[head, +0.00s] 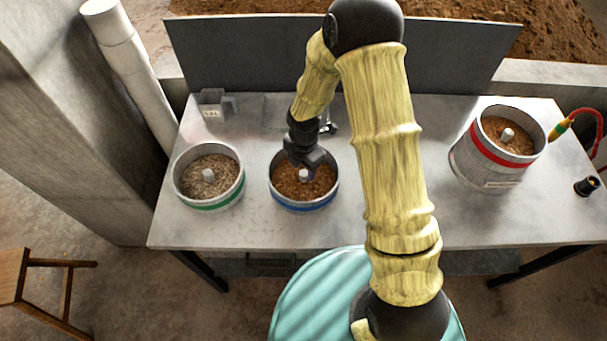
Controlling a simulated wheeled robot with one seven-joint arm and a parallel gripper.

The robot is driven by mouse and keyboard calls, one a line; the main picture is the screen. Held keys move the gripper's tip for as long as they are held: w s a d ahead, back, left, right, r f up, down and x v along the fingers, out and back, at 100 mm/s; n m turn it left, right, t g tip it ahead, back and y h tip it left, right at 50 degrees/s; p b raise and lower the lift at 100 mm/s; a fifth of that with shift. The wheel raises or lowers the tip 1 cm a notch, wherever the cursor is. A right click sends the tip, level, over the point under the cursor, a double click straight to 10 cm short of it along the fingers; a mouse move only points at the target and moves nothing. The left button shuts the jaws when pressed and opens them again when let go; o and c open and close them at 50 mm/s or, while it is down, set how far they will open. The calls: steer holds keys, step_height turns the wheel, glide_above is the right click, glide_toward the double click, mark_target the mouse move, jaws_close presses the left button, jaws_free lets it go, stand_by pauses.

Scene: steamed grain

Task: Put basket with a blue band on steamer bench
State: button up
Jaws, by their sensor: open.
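The basket with a blue band (304,205) is a short round metal basket of brown grain with a pale knob in its middle. It stands upright on the grey bench (250,230), left of centre. My gripper (304,170) is open and points down over this basket, close to the knob. I cannot tell whether the fingers touch the knob. My gripper hides the back part of the grain. I cannot tell whether this grey bench is the steamer bench; no other bench shows clearly.
A green-banded basket (209,203) stands to the left. A taller red-banded container (480,172) stands at the right, near a red hose (590,112) and a black fitting (587,187). A small grey box (214,104) is at the back left. A dark panel (250,55) closes the back.

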mark_target(305, 173)
step_height(305, 173, up, 7)
steer(key=shift+f, duration=0.1)
stand_by(0.7)
steer(key=shift+d, duration=0.15)
steer(key=s+d+r+m+t, duration=0.1)
steer(key=s+d+r+m, duration=0.4)
steer(key=m, duration=0.8)
steer(key=s+d+r+m+t, duration=0.1)
steer(key=s+d+r+m, duration=0.5)
steer(key=m, duration=0.7)
steer(key=shift+s+d+r+m+t, duration=0.15)
steer(key=shift+s+d+m+t, duration=0.15)
steer(key=shift+s+d, duration=0.65)
steer(key=shift+w+d, duration=0.2)
steer(key=shift+w, duration=0.05)
